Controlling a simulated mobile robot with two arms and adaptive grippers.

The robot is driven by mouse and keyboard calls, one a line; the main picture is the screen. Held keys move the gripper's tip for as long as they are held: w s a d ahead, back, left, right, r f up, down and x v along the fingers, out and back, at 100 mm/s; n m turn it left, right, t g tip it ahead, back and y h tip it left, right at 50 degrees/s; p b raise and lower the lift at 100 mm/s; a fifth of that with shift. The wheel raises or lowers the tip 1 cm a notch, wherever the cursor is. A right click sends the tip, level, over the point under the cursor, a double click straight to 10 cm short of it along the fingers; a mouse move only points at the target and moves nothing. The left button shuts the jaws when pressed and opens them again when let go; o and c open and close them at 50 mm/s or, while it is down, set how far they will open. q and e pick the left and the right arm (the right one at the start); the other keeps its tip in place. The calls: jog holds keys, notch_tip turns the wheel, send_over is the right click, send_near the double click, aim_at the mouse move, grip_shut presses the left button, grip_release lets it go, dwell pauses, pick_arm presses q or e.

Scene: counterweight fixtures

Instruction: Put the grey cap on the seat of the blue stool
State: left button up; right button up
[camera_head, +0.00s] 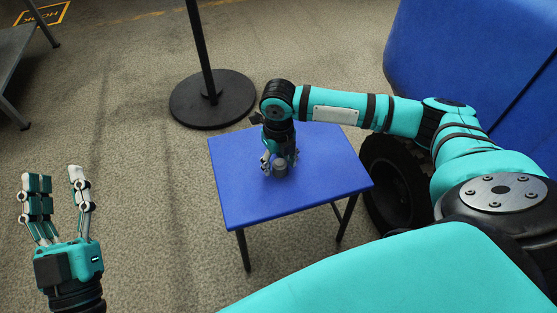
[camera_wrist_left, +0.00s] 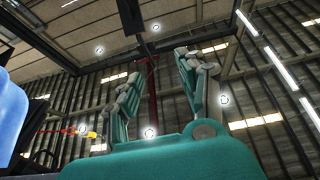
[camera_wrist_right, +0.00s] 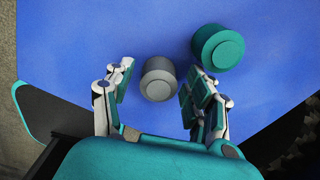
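The blue stool (camera_head: 255,205) stands in the middle of the head view, and its seat (camera_wrist_right: 80,50) fills most of the right wrist view. The grey cap (camera_wrist_right: 158,79) appears to rest upright on the seat; it also shows small in the head view (camera_head: 280,169). My right gripper (camera_head: 280,162) points down over the seat. Its fingers stand on either side of the grey cap, with a visible gap on both sides, so it is open. My left gripper (camera_head: 57,177) is open, empty and pointing up, away from the stool at the left.
A teal cap (camera_wrist_right: 219,47) is on the seat just beside the grey one, close to a right gripper finger. A post on a round black base (camera_head: 212,98) stands behind the stool. A blue block (camera_head: 465,60) is at the right. Floor left of the stool is clear.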

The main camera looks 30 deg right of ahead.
aim_at(278, 161)
jog(key=shift+o, duration=0.5)
